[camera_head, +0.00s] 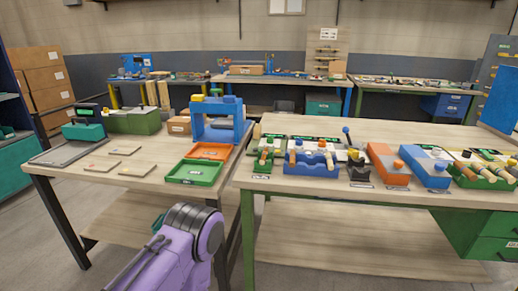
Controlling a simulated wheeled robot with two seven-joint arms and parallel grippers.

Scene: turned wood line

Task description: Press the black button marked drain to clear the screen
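No button that I can read as marked drain shows; the labels are too small to make out. A small dark screen (86,111) stands on a green unit at the left table. On the right table, an orange box (388,165) and a blue box (425,167) each carry a round knob or button on top. A black device with an upright lever (356,166) stands left of the orange box. A purple arm link of mine enters at the bottom, left of centre. Neither gripper is in view.
The left table (140,178) holds an orange tray (211,152), a green tray (193,172), flat plates and a blue frame (217,125). Green and blue racks (312,169) with wooden pieces stand on the right table. A gap separates the tables.

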